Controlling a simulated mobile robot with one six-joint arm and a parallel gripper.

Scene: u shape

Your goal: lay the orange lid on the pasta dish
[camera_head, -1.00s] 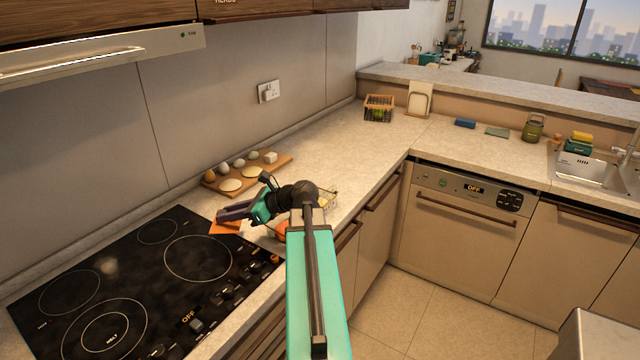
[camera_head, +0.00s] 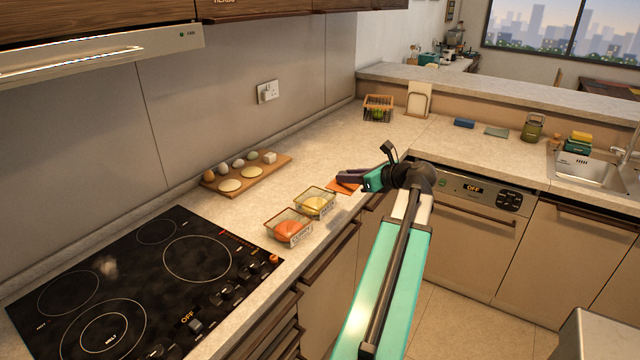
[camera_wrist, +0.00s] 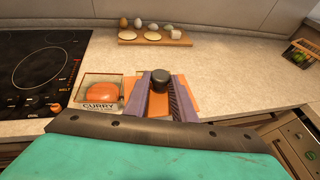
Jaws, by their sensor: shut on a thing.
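My gripper (camera_head: 348,175) is shut on the orange lid (camera_head: 342,187), which it holds above the counter, just right of the pasta dish. In the wrist view the lid (camera_wrist: 184,102) lies flat between and beside the purple fingers, with its dark knob (camera_wrist: 160,78) at the fingertips. The pasta dish (camera_head: 315,201) is a clear, open dish with yellow food and a label too small to read. The wrist view mostly hides it behind the lid and fingers. The lid is beside the dish in the head view, apart from it.
The curry dish (camera_head: 288,227), with orange food, stands left of the pasta dish. Behind is a wooden board (camera_head: 247,175) with eggs and flat rounds. The black cooktop (camera_head: 150,280) is at left. A wire basket (camera_head: 378,107) stands far back; the counter before it is clear.

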